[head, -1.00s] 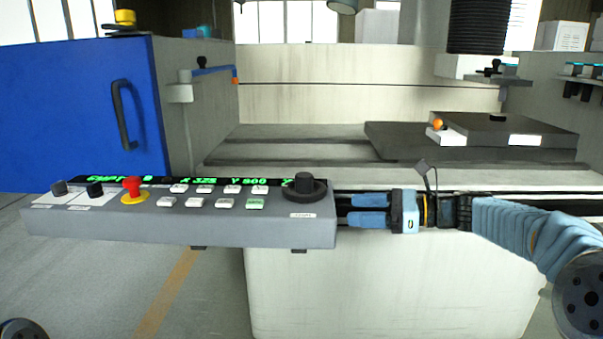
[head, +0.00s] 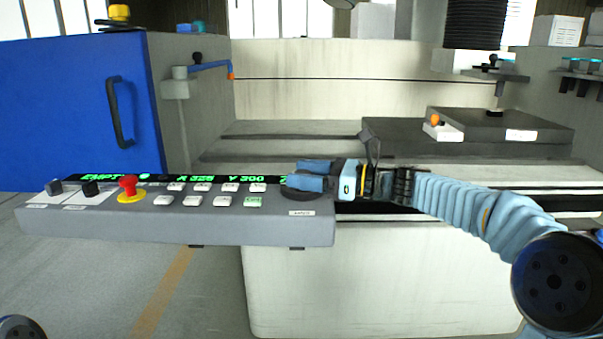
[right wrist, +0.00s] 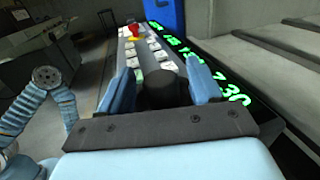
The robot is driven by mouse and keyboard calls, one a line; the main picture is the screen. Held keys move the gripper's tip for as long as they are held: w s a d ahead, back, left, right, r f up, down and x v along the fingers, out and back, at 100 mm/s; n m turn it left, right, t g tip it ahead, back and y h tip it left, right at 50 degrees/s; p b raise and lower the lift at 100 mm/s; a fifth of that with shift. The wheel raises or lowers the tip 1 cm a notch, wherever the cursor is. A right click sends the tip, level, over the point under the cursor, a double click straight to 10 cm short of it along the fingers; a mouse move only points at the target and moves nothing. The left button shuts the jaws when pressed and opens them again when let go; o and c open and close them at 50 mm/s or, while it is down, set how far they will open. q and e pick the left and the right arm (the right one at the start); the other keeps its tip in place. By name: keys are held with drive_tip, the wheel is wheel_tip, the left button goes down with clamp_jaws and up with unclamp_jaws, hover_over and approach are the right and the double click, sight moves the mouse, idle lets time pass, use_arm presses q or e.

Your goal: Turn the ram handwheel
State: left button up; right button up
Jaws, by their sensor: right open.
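The ram handwheel (head: 302,194) is a black wheel with a raised hub at the right end of the grey control panel. In the head view my right gripper covers most of it and only part of the dark rim shows. My right gripper (head: 293,175) is open, with its blue fingers pointing left over the wheel. In the right wrist view the black hub (right wrist: 162,88) stands between the two open fingers (right wrist: 160,72). Contact with either finger cannot be made out. My left gripper is not in view.
The control panel (head: 180,228) carries a red mushroom button (head: 128,186), black knobs, several white keys and a green-lettered display. A blue cabinet door (head: 60,110) is behind it at left. Dark blocks (head: 480,135) lie on the machine bed at right.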

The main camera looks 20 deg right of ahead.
drive_tip(key=shift+w+a, duration=0.2)
drive_tip(key=shift+a, duration=0.2)
drive_tip(key=shift+c, duration=0.4)
